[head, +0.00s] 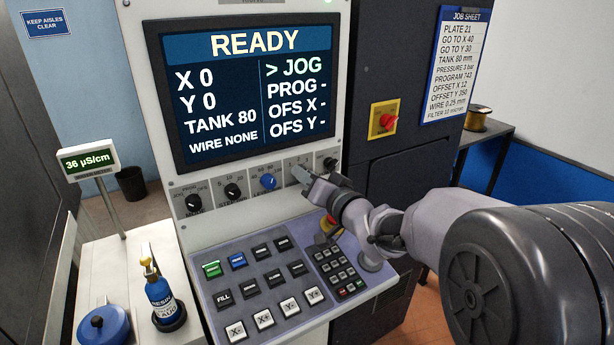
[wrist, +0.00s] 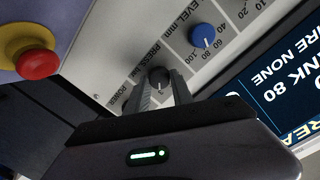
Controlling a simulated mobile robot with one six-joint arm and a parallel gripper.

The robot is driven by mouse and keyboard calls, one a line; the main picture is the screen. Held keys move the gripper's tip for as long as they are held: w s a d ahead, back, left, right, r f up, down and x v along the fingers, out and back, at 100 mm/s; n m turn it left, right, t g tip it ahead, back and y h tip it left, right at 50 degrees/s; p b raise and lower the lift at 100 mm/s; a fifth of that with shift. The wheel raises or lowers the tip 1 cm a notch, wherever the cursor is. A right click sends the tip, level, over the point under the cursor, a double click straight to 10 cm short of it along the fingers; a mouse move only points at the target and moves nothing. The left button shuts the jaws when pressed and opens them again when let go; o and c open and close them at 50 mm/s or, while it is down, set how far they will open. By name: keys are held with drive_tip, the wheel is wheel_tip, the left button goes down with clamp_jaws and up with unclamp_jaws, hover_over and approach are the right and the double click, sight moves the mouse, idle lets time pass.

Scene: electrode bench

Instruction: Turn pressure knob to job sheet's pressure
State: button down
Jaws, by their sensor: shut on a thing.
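In the head view my gripper (head: 304,176) covers the pressure knob, right of the blue level knob (head: 268,181). The knob's pointer setting cannot be read. The job sheet (head: 457,66) on the dark cabinet reads PRESSURE 3 bar. The blue level knob also shows in the wrist view (wrist: 203,35).
The power knob (head: 330,163) is close to my gripper on the right. A red emergency button (wrist: 37,64) on a yellow base is nearby. The screen (head: 250,80) reads READY, and the keypad (head: 265,275) slopes out below the knobs. A red switch (head: 388,121) is on the cabinet.

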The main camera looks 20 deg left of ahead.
drive_tip(key=c, duration=1.1)
unclamp_jaws()
drive_tip(key=p+v, duration=0.2)
drive_tip(key=v, duration=1.5)
drive_tip(key=shift+s, duration=0.2)
drive_tip(key=shift+d, duration=0.15)
